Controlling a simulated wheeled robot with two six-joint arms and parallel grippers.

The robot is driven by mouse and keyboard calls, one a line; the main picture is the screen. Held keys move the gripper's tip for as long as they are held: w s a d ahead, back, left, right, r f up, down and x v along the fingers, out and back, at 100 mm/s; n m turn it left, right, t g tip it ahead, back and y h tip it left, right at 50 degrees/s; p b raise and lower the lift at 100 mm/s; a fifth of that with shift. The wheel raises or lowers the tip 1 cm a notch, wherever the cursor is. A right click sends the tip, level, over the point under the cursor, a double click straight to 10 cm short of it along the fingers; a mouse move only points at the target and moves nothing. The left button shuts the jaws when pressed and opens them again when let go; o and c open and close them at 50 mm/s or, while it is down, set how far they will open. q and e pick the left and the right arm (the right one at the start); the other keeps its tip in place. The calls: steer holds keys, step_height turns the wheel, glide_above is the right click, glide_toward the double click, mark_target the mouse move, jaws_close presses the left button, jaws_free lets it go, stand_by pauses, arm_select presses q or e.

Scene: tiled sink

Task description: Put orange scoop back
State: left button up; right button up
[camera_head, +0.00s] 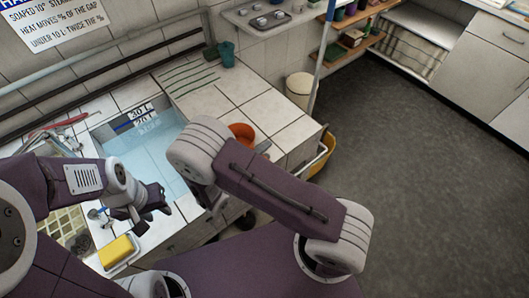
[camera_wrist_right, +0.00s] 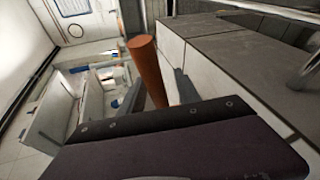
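An orange scoop (camera_head: 241,132) shows in the head view on the white tiled counter, just beyond my right arm, which hides part of it. In the right wrist view an orange cylinder, which looks like the scoop's handle (camera_wrist_right: 150,70), stands tilted beyond the dark edge of my wrist.
The water-filled sink basin (camera_head: 150,140) lies left of the scoop. A yellow sponge (camera_head: 116,250) sits at the front left. A green cup (camera_head: 226,54) stands at the counter's back. A yellow bucket (camera_head: 324,155) and a pole (camera_head: 322,60) are right of the counter.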

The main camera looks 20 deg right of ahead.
steer(key=shift+s+d+r, duration=0.15)
steer(key=shift+r, duration=0.1)
steer(key=b+v, duration=0.1)
steer(key=v, duration=1.1)
